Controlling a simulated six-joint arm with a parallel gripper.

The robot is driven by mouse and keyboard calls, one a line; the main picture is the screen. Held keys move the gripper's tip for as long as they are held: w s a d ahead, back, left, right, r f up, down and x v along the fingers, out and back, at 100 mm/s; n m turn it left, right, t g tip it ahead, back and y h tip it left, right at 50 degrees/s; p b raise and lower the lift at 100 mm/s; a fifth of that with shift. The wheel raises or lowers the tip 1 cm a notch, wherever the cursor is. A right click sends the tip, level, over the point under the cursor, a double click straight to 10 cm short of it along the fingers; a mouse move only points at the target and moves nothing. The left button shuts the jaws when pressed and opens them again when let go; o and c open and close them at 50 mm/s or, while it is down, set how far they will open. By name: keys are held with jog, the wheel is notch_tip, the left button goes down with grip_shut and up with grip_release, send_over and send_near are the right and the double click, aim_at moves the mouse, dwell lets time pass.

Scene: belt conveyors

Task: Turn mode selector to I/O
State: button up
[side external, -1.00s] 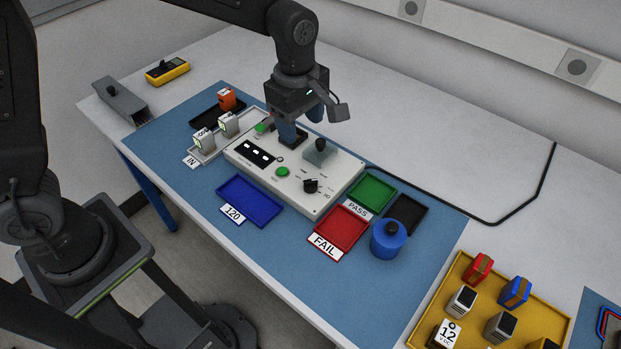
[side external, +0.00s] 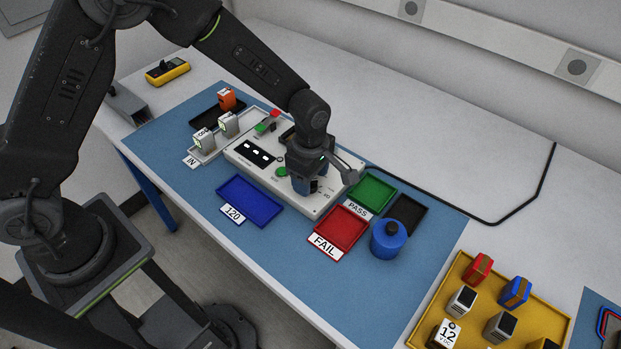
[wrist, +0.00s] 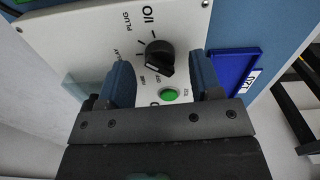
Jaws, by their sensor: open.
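The mode selector (wrist: 158,52) is a black rotary knob with a white mark on the white control panel. The white mark is on the knob's near-left side, away from I/O; the exact setting is hard to tell. My gripper (wrist: 160,66) is open, with one blue finger on each side of the knob and visible space between. In the side view, my gripper (side external: 305,188) is low over the panel's right front (side external: 262,177) and mostly hides the selector.
A green button (wrist: 169,95) sits close to the knob. A blue tray (side external: 249,200) lies in front of the panel. Red FAIL (side external: 341,227) and green PASS (side external: 371,192) trays and a blue canister (side external: 388,240) stand to the right.

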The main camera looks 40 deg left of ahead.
jog(key=shift+f, duration=0.6)
jog(key=c, duration=0.9)
jog(key=shift+m, duration=0.4)
jog(key=m, duration=0.3)
jog(key=shift+m, duration=2)
